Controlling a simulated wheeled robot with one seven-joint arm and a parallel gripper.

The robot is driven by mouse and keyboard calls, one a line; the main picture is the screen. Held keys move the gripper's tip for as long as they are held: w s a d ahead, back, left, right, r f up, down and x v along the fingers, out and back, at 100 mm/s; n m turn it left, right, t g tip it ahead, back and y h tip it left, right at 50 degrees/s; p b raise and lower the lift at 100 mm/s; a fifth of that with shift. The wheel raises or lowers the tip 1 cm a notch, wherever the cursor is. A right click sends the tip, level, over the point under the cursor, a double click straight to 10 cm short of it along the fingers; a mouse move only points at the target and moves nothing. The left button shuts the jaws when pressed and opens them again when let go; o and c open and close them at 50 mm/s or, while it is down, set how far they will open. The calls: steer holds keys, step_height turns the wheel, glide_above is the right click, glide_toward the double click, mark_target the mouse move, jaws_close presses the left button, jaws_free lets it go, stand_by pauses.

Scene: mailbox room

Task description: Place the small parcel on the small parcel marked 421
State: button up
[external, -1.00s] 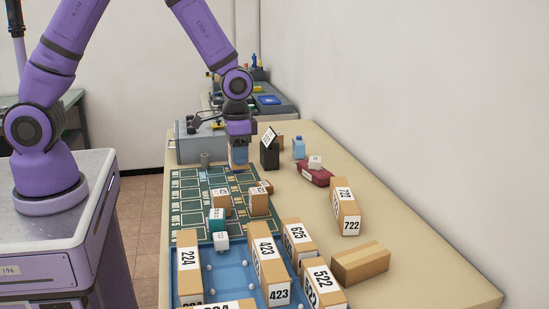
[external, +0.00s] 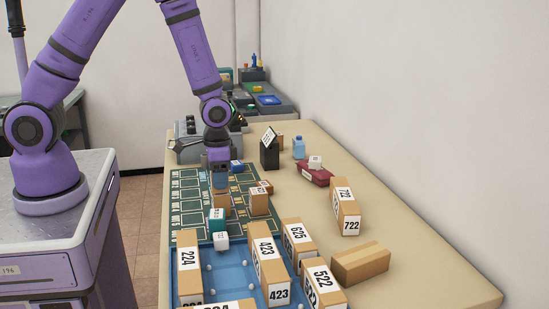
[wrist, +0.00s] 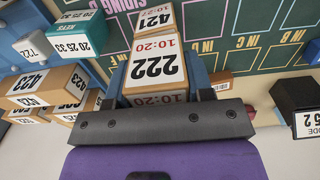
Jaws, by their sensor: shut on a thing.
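My gripper (external: 219,175) is over the dark green sorting mat (external: 184,220), pointing down. In the wrist view my gripper (wrist: 157,72) is shut on a small brown parcel marked 222 (wrist: 155,68), its label facing the camera. The small parcel marked 421 (wrist: 152,17) shows just past the held parcel's far edge and is partly covered by it. In the external view a brown parcel (external: 221,204) stands on the mat directly below my gripper. I cannot tell whether the two parcels touch.
A teal box (external: 217,220) and white cube (external: 221,241) stand near the parcel below. Another brown parcel (external: 259,202) is just right of it. A blue tray (external: 215,268) holds several numbered boxes in front. A black card holder (external: 270,154) stands behind right.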

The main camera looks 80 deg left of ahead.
steer(key=shift+f, duration=0.25)
steer(key=shift+f, duration=0.15)
steer(key=o, duration=1)
steer(key=shift+c, duration=0.2)
